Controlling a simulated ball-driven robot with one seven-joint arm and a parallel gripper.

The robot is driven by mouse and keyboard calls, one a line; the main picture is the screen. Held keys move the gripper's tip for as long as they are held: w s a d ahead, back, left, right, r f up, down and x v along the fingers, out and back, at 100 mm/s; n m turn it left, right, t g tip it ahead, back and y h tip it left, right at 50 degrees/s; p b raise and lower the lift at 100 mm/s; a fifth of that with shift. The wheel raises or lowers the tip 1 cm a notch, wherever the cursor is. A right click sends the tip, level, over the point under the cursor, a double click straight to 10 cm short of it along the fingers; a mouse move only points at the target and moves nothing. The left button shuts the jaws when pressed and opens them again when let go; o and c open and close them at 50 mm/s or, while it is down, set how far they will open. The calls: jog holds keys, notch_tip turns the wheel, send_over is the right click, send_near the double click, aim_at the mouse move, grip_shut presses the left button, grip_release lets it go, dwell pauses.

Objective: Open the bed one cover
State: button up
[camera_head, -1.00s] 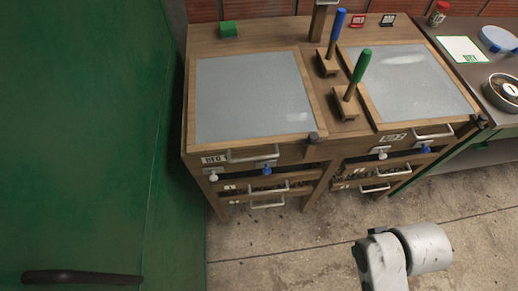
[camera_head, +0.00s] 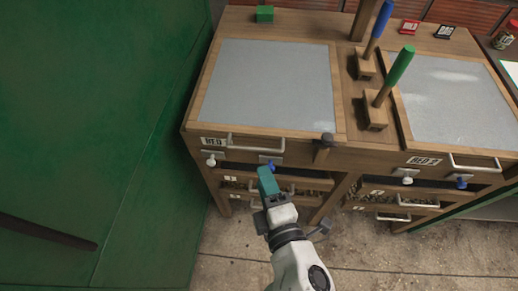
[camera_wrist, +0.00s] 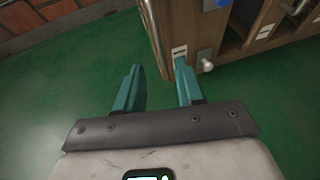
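The left bed cover (camera_head: 268,85) is a grey panel in a wooden frame, lying flat and closed on the wooden cabinet. A metal handle (camera_head: 255,147) runs along its front edge beside a partly readable bed label (camera_head: 213,141). A dark knob-like piece (camera_head: 326,139) sits at its front right corner. My gripper (camera_head: 268,182), with teal fingers, is in front of and below that handle, apart from it. The cabinet's label (camera_wrist: 180,52) shows beyond the right finger.
A white knob (camera_head: 211,162) and blue knob (camera_head: 271,165) project below the handle, above drawers with handles. Two upright levers, blue (camera_head: 379,18) and green (camera_head: 401,68), stand right of the cover. A large green wall-like surface (camera_head: 90,110) is close on the left.

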aim_at(253, 148)
jog(key=x, duration=1)
jog(key=shift+w+p, duration=0.3)
jog(key=shift+p, duration=0.05)
jog(key=shift+f, duration=0.1)
grip_shut()
